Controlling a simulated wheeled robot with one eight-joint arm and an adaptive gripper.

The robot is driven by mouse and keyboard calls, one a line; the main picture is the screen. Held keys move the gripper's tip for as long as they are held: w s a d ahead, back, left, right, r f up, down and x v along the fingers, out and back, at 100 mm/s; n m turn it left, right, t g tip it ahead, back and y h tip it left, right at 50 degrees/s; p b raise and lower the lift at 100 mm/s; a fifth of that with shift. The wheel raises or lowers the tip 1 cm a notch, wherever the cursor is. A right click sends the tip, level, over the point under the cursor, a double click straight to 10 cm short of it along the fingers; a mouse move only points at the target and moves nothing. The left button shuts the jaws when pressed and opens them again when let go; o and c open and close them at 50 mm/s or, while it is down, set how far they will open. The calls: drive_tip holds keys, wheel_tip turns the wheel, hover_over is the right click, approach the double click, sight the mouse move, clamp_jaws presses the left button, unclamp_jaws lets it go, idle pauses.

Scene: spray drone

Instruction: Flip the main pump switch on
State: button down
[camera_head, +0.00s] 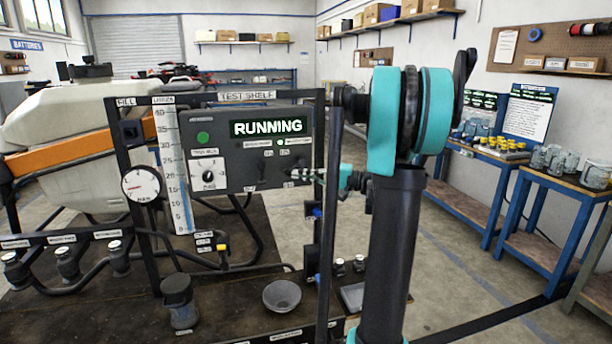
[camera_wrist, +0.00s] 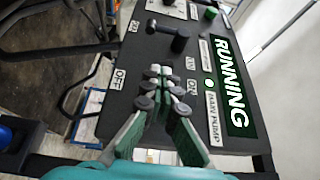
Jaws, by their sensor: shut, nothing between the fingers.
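The dark control panel (camera_head: 232,175) hangs in a frame at the centre of the head view, with its display (camera_head: 268,127) reading RUNNING. In the wrist view the panel shows turned on its side, with the RUNNING display (camera_wrist: 229,82) at the right. The MAIN PUMP label (camera_wrist: 213,118) has a lit lamp (camera_wrist: 209,82) beside it. My gripper (camera_wrist: 158,75) is shut and empty, its fingertips in front of the panel between the ON label (camera_wrist: 192,87) and the OFF label (camera_wrist: 118,79). The main pump switch is hidden behind the fingers. In the head view my gripper (camera_head: 306,174) is at the panel's lower right.
A second lever switch (camera_wrist: 168,35) stands beside my fingers on the panel. A rotary dial (camera_head: 208,170) and gauge (camera_head: 141,184) are to the left. A bowl (camera_head: 282,296) and a dark cup (camera_head: 179,302) stand on the bench below.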

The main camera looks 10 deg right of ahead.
drive_tip(key=shift+a+r+m+t+y, duration=0.2)
drive_tip(key=shift+a+m+t+y, duration=0.3)
drive_tip(key=shift+y, duration=0.4)
drive_tip(key=shift+a+r, duration=0.15)
drive_tip(key=shift+a, duration=0.05)
idle(3.5)
idle(0.4)
